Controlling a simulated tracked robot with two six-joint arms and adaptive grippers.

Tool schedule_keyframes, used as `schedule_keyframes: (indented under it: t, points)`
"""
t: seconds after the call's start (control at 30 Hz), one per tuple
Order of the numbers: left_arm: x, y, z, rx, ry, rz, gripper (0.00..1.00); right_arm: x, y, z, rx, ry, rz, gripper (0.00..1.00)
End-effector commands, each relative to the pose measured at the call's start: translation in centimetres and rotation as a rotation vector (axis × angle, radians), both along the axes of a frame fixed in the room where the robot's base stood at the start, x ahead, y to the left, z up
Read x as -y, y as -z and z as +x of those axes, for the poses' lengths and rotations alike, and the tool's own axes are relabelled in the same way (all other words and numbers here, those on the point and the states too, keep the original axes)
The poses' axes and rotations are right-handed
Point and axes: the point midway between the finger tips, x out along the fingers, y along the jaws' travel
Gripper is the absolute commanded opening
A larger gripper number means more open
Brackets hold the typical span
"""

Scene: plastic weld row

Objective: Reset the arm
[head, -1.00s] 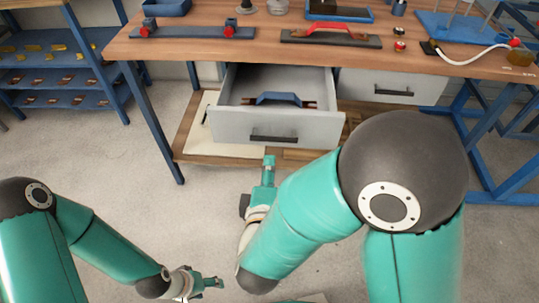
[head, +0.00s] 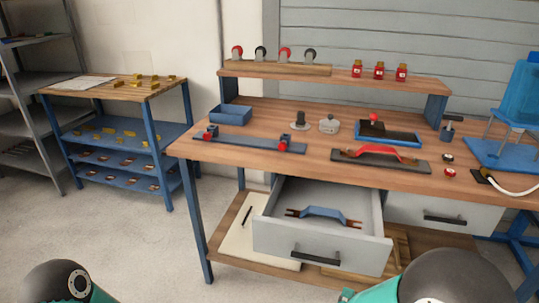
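My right arm (head: 455,278) shows as a dark joint with a bit of teal at the bottom right. Both grippers are outside the view. The workbench (head: 190,149) stands ahead with one drawer (head: 323,247) pulled open. A blue-handled tool (head: 325,215) lies inside that drawer.
The second drawer (head: 441,213) is shut. On the bench are a blue clamp bar (head: 248,143), a red-handled tool (head: 380,151), a blue bin (head: 231,114) and a white cable (head: 513,189). A blue shelf cart (head: 124,133) stands left. The floor at left is clear.

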Motion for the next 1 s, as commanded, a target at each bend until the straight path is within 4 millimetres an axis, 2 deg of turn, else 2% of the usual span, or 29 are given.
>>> schedule_keyframes:
  t: [0.03,0.1,0.17,0.2,0.3,0.43,0.53,0.6,0.7,0.93,0.97,1.0]
  points:
    - [0.0,0.0,0.0,0.0,0.0,0.0,0.62,2.7,2.4,0.2,-0.053,0.048,-0.003,0.27]
    - [0.0,0.0,0.0,0.0,0.0,0.0,0.62,5.1,6.2,0.3,-0.129,0.078,0.052,0.27]
    - [0.0,0.0,0.0,0.0,0.0,0.0,0.62,6.5,10.0,-0.1,-0.186,0.104,0.168,0.27]
    - [0.0,0.0,0.0,0.0,0.0,0.0,0.62,7.1,12.8,-0.6,-0.221,0.126,0.277,0.27]
    - [0.0,0.0,0.0,0.0,0.0,0.0,0.62,6.8,19.3,-2.7,-0.309,0.214,0.62,0.27]
    - [0.0,0.0,0.0,0.0,0.0,0.0,0.62,3.8,24.2,-6.1,-0.422,0.361,1.013,0.27]
    - [0.0,0.0,0.0,0.0,0.0,0.0,0.62,0.9,25.9,-8.6,-0.52,0.482,1.235,0.27]
    - [0.0,0.0,0.0,0.0,0.0,0.0,0.62,-1.0,26.1,-10.0,-0.584,0.557,1.338,0.27]
    - [0.0,0.0,0.0,0.0,0.0,0.0,0.62,-2.7,26.2,-11.7,-0.655,0.675,1.438,0.27]
    - [0.0,0.0,0.0,0.0,0.0,0.0,0.62,-4.3,26.1,-14.8,-0.703,1.013,1.56,0.27]
    - [0.0,-0.7,0.0,-0.001,-0.001,0.0,0.62,-4.3,25.3,-14.7,-0.688,1.04,1.571,0.27]
    - [0.0,-2.4,0.0,-0.001,-0.001,0.0,0.62,-4.3,23.6,-14.7,-0.69,1.031,1.569,0.27]
